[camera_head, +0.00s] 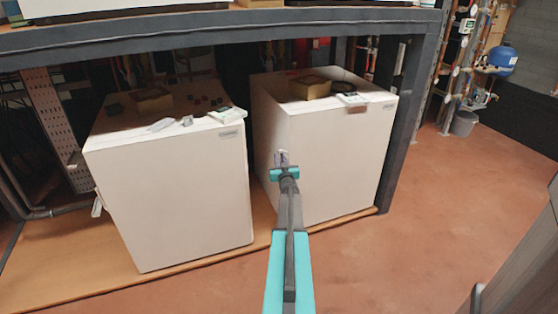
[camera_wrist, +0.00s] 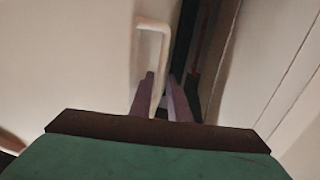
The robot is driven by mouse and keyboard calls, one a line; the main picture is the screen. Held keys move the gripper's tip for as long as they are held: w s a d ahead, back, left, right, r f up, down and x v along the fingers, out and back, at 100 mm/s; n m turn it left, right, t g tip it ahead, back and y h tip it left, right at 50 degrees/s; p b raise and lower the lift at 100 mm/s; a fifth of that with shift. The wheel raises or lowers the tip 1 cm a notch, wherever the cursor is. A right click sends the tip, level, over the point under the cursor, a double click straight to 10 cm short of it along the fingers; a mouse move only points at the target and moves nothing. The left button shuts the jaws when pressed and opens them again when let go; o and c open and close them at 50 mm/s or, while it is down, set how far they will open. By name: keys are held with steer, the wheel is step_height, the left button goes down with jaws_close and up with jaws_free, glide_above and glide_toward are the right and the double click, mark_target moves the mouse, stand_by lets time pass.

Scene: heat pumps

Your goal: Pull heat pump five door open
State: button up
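Two white heat pumps stand side by side on a wooden shelf, one on the left (camera_head: 170,195) and one on the right (camera_head: 345,150). I cannot read which is number five. My gripper (camera_head: 283,157) is at the left front edge of the right heat pump in the head view. In the wrist view a pale loop-shaped handle (camera_wrist: 153,25) stands on a white panel (camera_wrist: 75,55), beside a dark gap.
A dark metal frame (camera_head: 399,130) surrounds the shelf (camera_head: 75,275), with an upright at the right. Small boxes and papers lie on both heat pumps. The reddish floor (camera_head: 450,230) in front and to the right is clear. A grey bucket (camera_head: 464,123) stands at the back right.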

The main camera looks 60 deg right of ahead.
jaws_close()
stand_by(1.4)
